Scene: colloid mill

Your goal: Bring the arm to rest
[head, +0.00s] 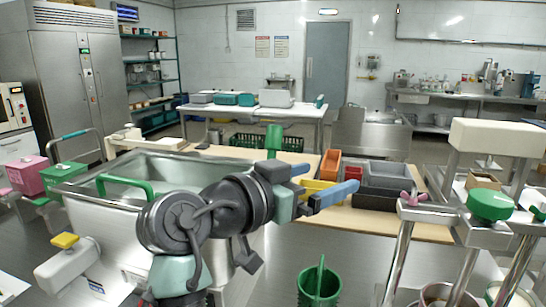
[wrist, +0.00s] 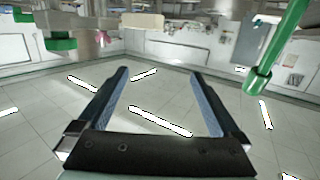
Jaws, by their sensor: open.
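My arm (head: 205,210) is raised and bent in the lower middle of the head view, in front of a large steel tub. My gripper (head: 330,178) is held out to the right at the end of it, its two blue-lined fingers apart. In the wrist view, the gripper (wrist: 160,74) is open with nothing between the fingers.
Orange, yellow and grey bins sit on a wooden bench top (head: 390,226). The steel tub (head: 150,160) stands behind my arm. A green bucket (head: 320,285) is below the gripper. A metal frame with a green knob (head: 490,204) stands at right. A green rod (wrist: 278,50) shows in the wrist view.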

